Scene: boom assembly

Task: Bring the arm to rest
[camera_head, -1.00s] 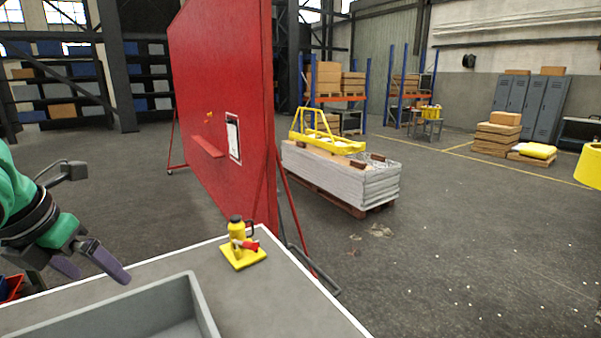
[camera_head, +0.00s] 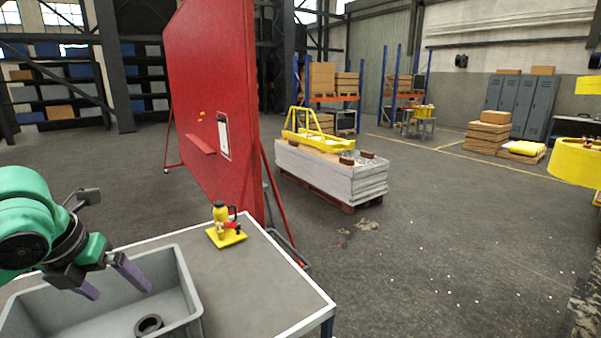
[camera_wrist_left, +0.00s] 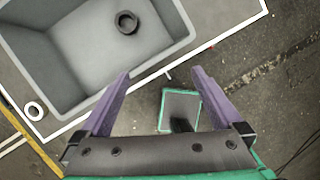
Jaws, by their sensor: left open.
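My left gripper (camera_head: 117,283) comes in from the left on a green and black arm. Its two purple fingers are apart and nothing is between them. In the head view it shows over the grey bin (camera_head: 190,290) on the table. In the left wrist view the open fingers (camera_wrist_left: 157,88) point toward the near side of the bin (camera_wrist_left: 170,52). A dark ring (camera_head: 149,325) lies inside the bin, and it also shows in the left wrist view (camera_wrist_left: 127,22). My right gripper is not in view.
A yellow bottle jack (camera_head: 222,225) stands on the grey table (camera_head: 260,280) beside the bin. A red board (camera_head: 210,110) stands behind the table. A pallet stack (camera_head: 330,175) bears a yellow frame (camera_head: 318,135). A white ring (camera_wrist_left: 34,110) lies beside the bin. Open floor is at right.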

